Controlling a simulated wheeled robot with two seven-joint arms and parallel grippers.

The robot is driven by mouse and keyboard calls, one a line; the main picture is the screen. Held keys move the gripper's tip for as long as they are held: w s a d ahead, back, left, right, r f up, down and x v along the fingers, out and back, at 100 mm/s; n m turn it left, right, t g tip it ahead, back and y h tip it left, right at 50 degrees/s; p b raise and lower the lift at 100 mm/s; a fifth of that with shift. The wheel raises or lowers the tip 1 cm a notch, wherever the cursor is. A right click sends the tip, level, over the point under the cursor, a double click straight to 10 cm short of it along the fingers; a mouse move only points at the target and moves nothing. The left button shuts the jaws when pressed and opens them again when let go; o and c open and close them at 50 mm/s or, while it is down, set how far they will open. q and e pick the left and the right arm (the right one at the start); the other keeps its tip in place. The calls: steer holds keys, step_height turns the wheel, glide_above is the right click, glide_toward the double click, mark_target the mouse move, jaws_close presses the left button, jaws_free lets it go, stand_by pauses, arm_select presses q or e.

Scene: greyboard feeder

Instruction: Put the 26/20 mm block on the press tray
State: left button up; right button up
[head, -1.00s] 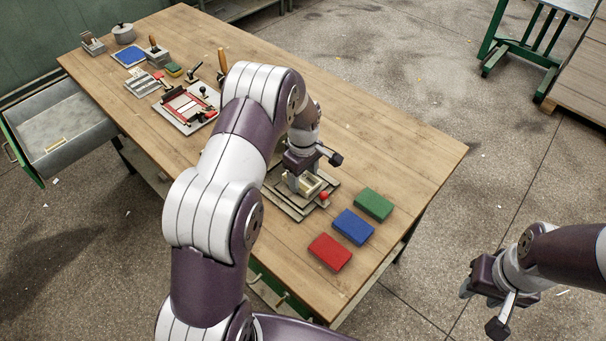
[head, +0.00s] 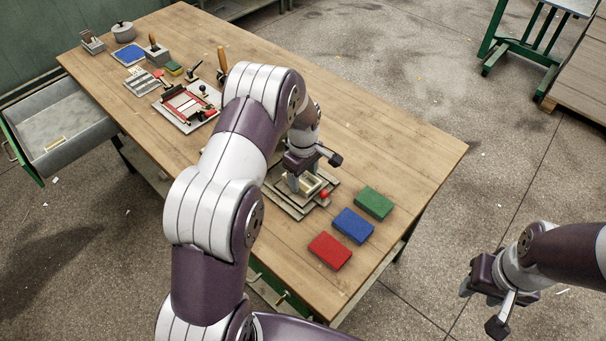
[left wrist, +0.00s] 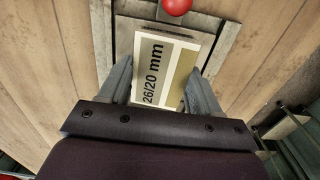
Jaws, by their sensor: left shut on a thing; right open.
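The 26/20 mm block (left wrist: 165,62) is a pale block with a printed label and a tan stripe. It sits between the fingers of my left gripper (left wrist: 160,90), which is shut on it. In the head view the block (head: 313,184) is partly hidden by my left gripper (head: 304,184). The block is over the press tray (head: 287,207), a grey, stepped base with a red knob (head: 324,194) by its front right. I cannot tell whether the block touches the tray. My right gripper (head: 483,295) is open and empty, off the table at the lower right.
Green (head: 374,203), blue (head: 353,226) and red (head: 329,251) blocks lie right of the press. A red-framed fixture (head: 188,106) and several tools stand at the far left. An open drawer (head: 58,125) juts out at the left. The table's far right is clear.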

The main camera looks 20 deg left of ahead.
mark_target(303, 179)
arm_select(q)
steer(key=shift+f, duration=0.1)
stand_by(0.3)
steer(key=o, duration=1.2)
steer(key=shift+c, duration=0.2)
step_height(303, 179, up, 13)
steer(key=shift+f+b, duration=0.15)
steer(key=shift+b, duration=0.25)
